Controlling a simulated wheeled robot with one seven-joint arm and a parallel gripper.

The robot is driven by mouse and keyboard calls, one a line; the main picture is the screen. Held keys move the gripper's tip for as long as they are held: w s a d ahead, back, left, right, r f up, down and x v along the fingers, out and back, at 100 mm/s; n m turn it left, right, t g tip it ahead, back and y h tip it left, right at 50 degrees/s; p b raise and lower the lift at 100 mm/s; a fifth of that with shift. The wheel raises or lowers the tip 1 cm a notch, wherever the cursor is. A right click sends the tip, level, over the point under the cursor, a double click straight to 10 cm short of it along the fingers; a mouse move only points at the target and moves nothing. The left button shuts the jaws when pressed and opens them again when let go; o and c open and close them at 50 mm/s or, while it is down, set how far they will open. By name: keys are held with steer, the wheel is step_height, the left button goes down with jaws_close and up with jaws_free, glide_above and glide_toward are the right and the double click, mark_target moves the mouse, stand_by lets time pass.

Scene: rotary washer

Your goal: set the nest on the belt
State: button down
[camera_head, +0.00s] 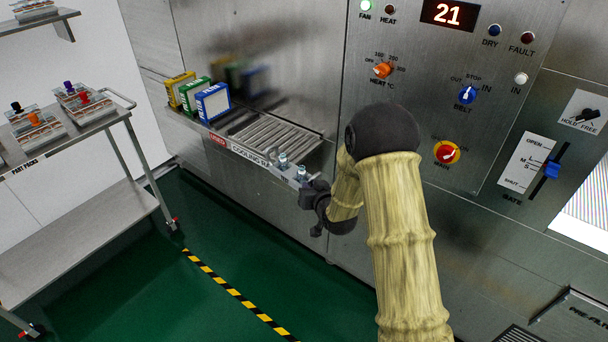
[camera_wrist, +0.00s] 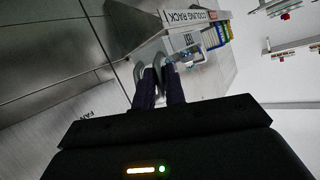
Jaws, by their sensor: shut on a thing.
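My gripper (camera_head: 308,188) is at the right end of the cooling rack, low beside the steel machine front. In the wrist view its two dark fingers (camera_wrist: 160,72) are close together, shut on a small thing. I take this to be the nest (camera_head: 285,163), a small metallic piece with clear, upright fittings at the fingertips. It also shows in the wrist view (camera_wrist: 188,54), partly behind the fingers. Its base is mostly hidden, and I cannot tell whether it touches the rack. No belt can be clearly made out.
The cooling rack (camera_head: 278,136) has bare rollers, with yellow, green and blue boxes (camera_head: 212,101) at its far end. A trolley (camera_head: 70,130) at left carries several similar nests (camera_head: 80,101). The control panel (camera_head: 460,90) and gate lever (camera_head: 552,170) are at right.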

steer(key=s+d+f+m+h+p, duration=0.1)
steer(key=s+d+f, duration=0.3)
steer(key=f, duration=0.5)
steer(key=s+d+f+m+h, duration=0.2)
steer(key=s+d+f+h, duration=0.1)
steer(key=d+f, duration=0.5)
steer(key=shift+s+f+t+p, duration=0.3)
steer(key=shift+s+f+p, duration=0.05)
steer(key=shift+s+f, duration=0.6)
steer(key=shift+w, duration=0.1)
